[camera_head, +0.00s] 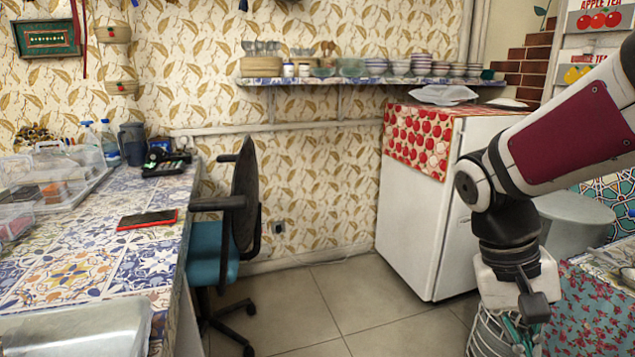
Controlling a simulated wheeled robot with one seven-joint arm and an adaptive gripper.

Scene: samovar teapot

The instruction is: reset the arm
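My arm reaches in from the right edge of the head view, with a white and dark red link and a black joint. It bends at the black joint and its end points down. My gripper (525,290), pale with dark parts, hangs at the lower right in front of the white fridge's right side. A wire basket (490,338) with green things in it shows just below and behind the gripper. I see nothing clearly held, and I cannot make out the fingertips.
A tiled counter (90,255) runs along the left with a red-edged tablet (148,219) and clear plastic boxes. An office chair (215,250) stands beside it. A white fridge (420,220) stands right of centre. A flowered cloth (595,315) lies lower right. The middle floor is clear.

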